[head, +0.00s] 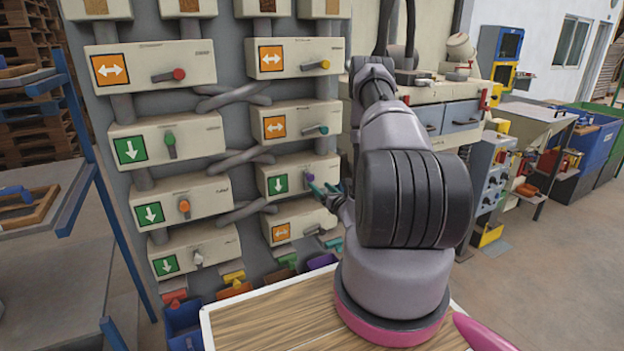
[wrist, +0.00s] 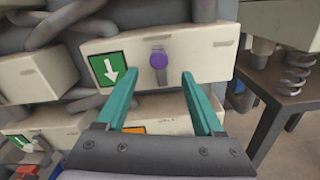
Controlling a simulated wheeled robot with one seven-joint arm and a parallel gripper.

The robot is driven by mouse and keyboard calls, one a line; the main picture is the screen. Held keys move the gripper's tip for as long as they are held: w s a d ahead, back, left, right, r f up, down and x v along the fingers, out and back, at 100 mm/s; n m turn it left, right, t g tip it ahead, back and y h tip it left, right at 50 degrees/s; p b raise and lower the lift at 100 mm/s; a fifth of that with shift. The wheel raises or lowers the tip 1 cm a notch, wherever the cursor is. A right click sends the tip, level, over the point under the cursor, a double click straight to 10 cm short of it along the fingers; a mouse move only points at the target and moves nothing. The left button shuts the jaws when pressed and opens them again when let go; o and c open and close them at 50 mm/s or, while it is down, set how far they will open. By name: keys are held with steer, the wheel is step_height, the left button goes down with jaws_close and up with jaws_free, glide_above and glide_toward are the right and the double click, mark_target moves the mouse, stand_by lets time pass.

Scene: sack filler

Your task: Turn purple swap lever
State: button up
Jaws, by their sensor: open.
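The purple swap lever (wrist: 158,60) sits on the front of a cream box (wrist: 205,52) in the wrist view. In the head view the lever's purple hub (head: 309,177) shows just behind my gripper (head: 326,190), which hides most of the handle.
Grey chute pipes (head: 240,160) link the boxes. Coloured bins (head: 185,318) stand below. A wooden-topped table (head: 270,322) is in front.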

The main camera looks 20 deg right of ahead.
mark_target(312, 179)
steer(key=w, duration=0.8)
steer(key=shift+w+a, duration=0.1)
steer(key=shift+a, duration=0.1)
jaws_close()
stand_by(1.1)
